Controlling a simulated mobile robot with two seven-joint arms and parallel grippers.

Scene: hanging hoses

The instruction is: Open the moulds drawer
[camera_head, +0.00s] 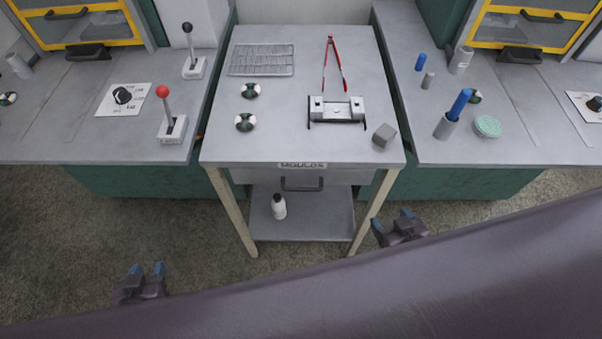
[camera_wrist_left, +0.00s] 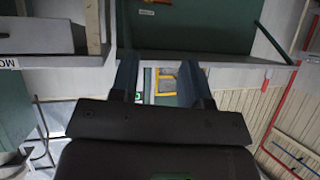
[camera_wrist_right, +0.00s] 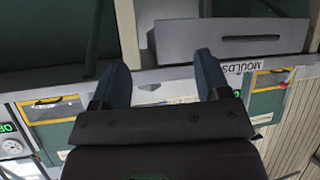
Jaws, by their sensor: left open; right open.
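The moulds drawer (camera_head: 290,177) is under the top of the central grey table. Its front carries a "MOULDS" label (camera_head: 302,165) and a dark bar handle (camera_head: 303,185). The drawer looks shut. In the right wrist view the drawer (camera_wrist_right: 190,42), handle and label appear upside down. The left wrist view shows a part of the drawer (camera_wrist_left: 40,38) at its left edge. My left gripper (camera_head: 146,269) is open and empty, low and to the left of the table. My right gripper (camera_head: 392,224) is open and empty, in front of the table's right front leg, apart from the handle.
On the table (camera_head: 290,145) are a wire rack (camera_head: 261,60), red tongs (camera_head: 331,62), a metal mould (camera_head: 337,109), a grey block (camera_head: 384,135) and two round pieces. A white bottle (camera_head: 279,206) stands on the lower shelf. Counters flank the table. The floor before it is clear.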

